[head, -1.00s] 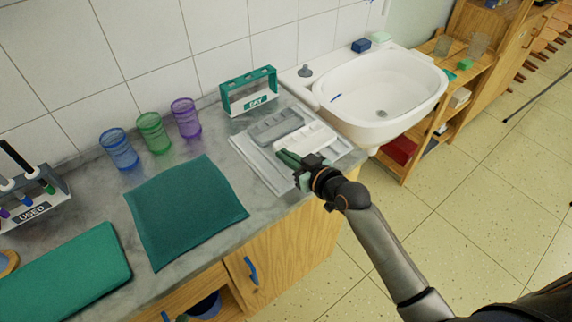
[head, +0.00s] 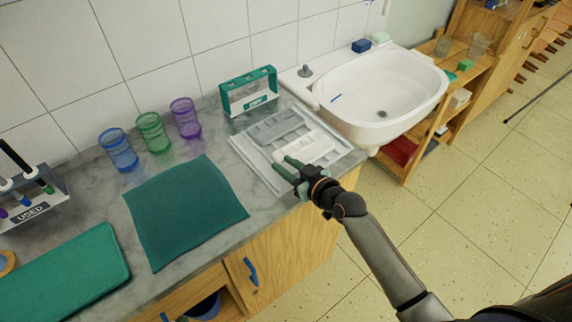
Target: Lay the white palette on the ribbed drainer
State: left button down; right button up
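The white palette (head: 308,145) lies on the ribbed drainer (head: 250,158), a light grey tray on the counter beside the sink. A grey palette (head: 275,127) lies on the drainer just behind and to the left of it. My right gripper (head: 285,166) is at the front edge of the white palette, with its green fingers apart and nothing seen between them. It hides a little of the drainer's front part. Whether a finger still touches the palette is too small to tell. My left gripper is not in view.
A green-framed holder (head: 249,92) stands behind the drainer. The white sink (head: 375,95) is to the right. Blue, green and purple cups (head: 151,131) stand by the wall. A dark green cloth (head: 186,210) lies left of the drainer.

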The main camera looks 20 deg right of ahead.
jog(key=shift+r, duration=0.2)
jog(key=shift+s+d, duration=0.15)
jog(key=shift+s, duration=0.2)
jog(key=v, duration=1.1)
jog(key=s+a+f+m+g+h, duration=0.1)
jog(key=s+f+g, duration=0.1)
jog(key=s+f, duration=0.5)
jog(key=s+a+f+m+g+h, duration=0.1)
jog(key=s+a+f+g, duration=0.1)
jog(key=s+f, duration=0.5)
notch_tip(320, 180, down, 4)
jog(key=shift+s+h+p, duration=0.3)
jog(key=shift+p, duration=0.05)
dwell(0.9)
